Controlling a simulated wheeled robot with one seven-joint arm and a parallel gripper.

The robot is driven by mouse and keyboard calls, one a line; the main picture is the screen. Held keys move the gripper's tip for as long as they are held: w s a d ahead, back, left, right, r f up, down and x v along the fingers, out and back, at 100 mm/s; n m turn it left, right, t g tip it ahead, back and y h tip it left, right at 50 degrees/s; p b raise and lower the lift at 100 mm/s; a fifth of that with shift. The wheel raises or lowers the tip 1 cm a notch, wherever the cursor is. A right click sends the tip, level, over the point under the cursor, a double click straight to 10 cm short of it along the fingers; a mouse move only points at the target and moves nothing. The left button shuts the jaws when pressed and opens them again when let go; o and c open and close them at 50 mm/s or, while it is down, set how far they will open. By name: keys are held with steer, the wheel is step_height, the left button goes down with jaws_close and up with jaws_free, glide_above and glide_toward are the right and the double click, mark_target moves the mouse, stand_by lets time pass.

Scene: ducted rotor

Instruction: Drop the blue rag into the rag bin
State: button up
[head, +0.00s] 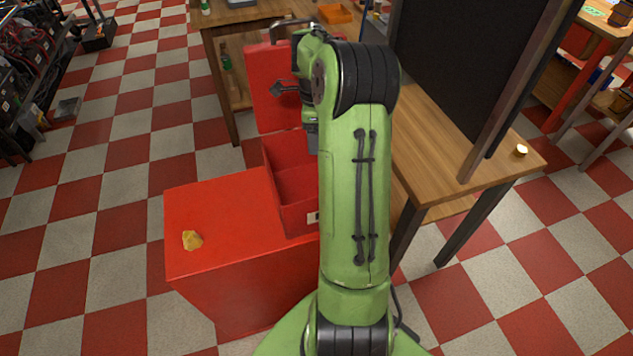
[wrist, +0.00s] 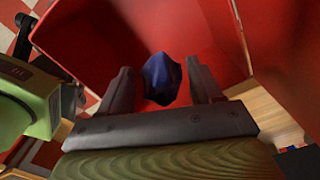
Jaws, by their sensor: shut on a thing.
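The blue rag (wrist: 163,80) is a dark blue crumpled lump between the two fingers of my gripper (wrist: 158,70) in the wrist view. My gripper is shut on it. Red walls of the rag bin (wrist: 118,30) lie beyond the fingers and fill most of that view. In the head view the red rag bin (head: 284,214) stands open, with its red lid (head: 266,98) raised at the back. My green arm reaches over the bin's right side and hides part of it.
A red cabinet top (head: 225,215) sits left of the bin, with a small yellow lump (head: 192,240) on it. A wooden table (head: 440,150) with a dark upright panel (head: 465,60) stands at the right.

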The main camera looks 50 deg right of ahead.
step_height(320, 180, down, 4)
steer(key=shift+b, duration=1.2)
steer(key=o, duration=1.3)
step_height(320, 180, up, 16)
steer(key=p, duration=0.6)
